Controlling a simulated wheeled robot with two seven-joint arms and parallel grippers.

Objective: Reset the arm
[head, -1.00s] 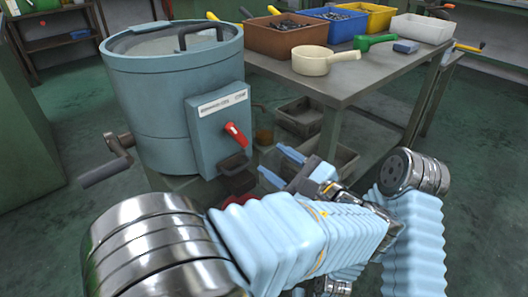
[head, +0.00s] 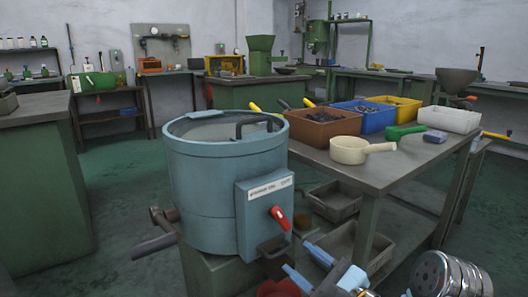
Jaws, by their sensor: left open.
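My left gripper (head: 307,267) is low in the head view, with its two light blue fingers apart and nothing between them. It is in front of and to the right of the blue-grey drum machine (head: 205,190), below the red lever (head: 279,217) on its control box. Most of my left arm is below the picture. A metal joint of one of my arms (head: 450,275) shows at the bottom right. My right gripper does not show.
A metal table (head: 390,172) on the right holds brown (head: 318,130), blue (head: 362,119) and yellow bins, a white bin, a cream scoop (head: 350,150) and a green scoop. Grey trays (head: 345,240) lie under it. A green cabinet (head: 40,190) stands left. Open floor (head: 120,200) lies between.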

